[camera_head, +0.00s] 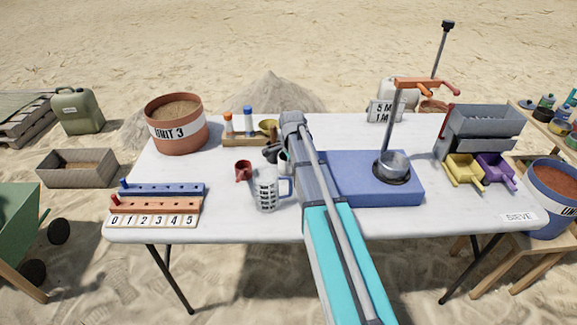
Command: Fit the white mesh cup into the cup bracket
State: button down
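The white mesh cup (266,190) stands upright on the table, left of my arm, with a grey-blue handle on its right side. My gripper (273,154) is small and dark at the end of the arm, just behind the cup and seemingly apart from it. My arm partly hides it, so its fingers are unclear. A blue box (345,178) right of the arm carries a metal bowl (394,163) in a dark ring and an upright pole with an orange arm (428,87) on top. I cannot tell which of these parts is the cup bracket.
A small red cup (243,171) stands close left of the mesh cup. Numbered peg racks (155,206) lie at the left. A UNIT 3 bucket (176,124) and a wooden bottle rack (250,140) stand behind. Grey, yellow and purple trays (494,166) are at the right.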

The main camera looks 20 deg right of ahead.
jog(key=shift+r, duration=0.1)
notch_tip(320, 180, up, 10)
jog(key=p, duration=1)
dwell(0.9)
notch_tip(320, 180, up, 7)
jog(key=p, duration=0.7)
jog(key=shift+f+b, duration=2.25)
jog(key=shift+f, duration=0.1)
